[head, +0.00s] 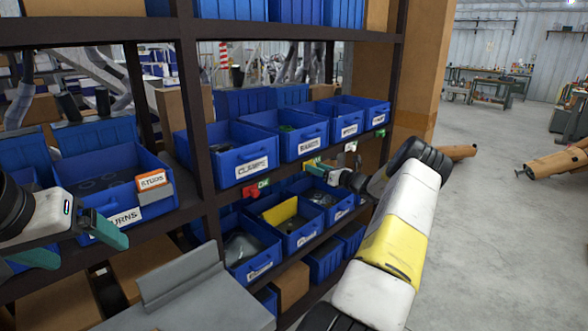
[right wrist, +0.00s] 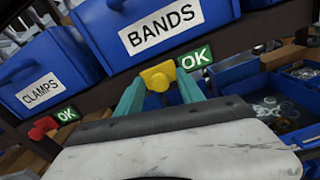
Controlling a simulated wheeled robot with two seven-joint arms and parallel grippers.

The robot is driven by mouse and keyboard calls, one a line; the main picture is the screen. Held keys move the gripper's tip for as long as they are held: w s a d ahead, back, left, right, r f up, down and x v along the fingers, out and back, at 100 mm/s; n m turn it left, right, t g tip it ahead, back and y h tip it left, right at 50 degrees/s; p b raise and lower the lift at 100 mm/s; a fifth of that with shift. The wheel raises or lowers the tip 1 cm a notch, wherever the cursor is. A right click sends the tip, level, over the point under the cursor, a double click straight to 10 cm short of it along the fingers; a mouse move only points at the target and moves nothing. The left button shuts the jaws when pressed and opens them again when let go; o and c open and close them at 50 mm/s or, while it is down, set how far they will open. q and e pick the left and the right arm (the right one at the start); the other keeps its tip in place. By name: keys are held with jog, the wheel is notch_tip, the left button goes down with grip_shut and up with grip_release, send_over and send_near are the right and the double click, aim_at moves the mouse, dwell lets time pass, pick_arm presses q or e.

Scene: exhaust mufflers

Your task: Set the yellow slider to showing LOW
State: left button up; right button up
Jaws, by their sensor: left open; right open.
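The yellow slider (right wrist: 157,77) sits on the shelf edge under the BANDS bin (right wrist: 155,28). To its right a green label (right wrist: 195,58) reads OK. In the head view the yellow slider (head: 308,165) is small and partly hidden by my right gripper (head: 321,168). In the right wrist view the two teal fingers of my right gripper (right wrist: 160,86) are apart, one on each side of the slider's lower part. I cannot tell whether either finger touches it.
A red slider (right wrist: 42,128) with a green OK label (right wrist: 67,115) is on the same edge below the CLAMPS bin (right wrist: 38,85). A white slider (head: 350,146) is farther right. Blue bins (head: 300,238) fill the shelf below. Open floor (head: 490,230) lies right.

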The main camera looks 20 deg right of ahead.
jog(key=shift+c, duration=0.3)
grip_shut()
dwell(1.1)
